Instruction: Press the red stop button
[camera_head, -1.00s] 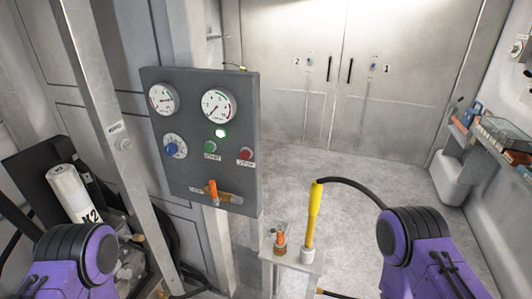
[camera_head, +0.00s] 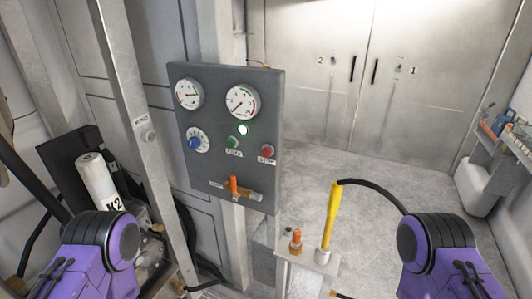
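The red stop button (camera_head: 267,150) is on the right side of a dark grey control panel (camera_head: 232,172), above a small label reading STOP. A green button (camera_head: 232,142) sits to its left, and a lit green lamp (camera_head: 243,130) is just above that. My two purple arms show at the lower left and lower right edges, both well apart from the panel. Neither gripper's fingers are in view. Nothing touches the red button.
The panel also has two gauges (camera_head: 242,101), a blue knob (camera_head: 195,143) and an orange-handled lever (camera_head: 234,186). A yellow-handled tool (camera_head: 332,215) with a black hose stands on a small stand (camera_head: 296,259) right of the panel. A metal post (camera_head: 140,120) is at left. The floor behind is clear.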

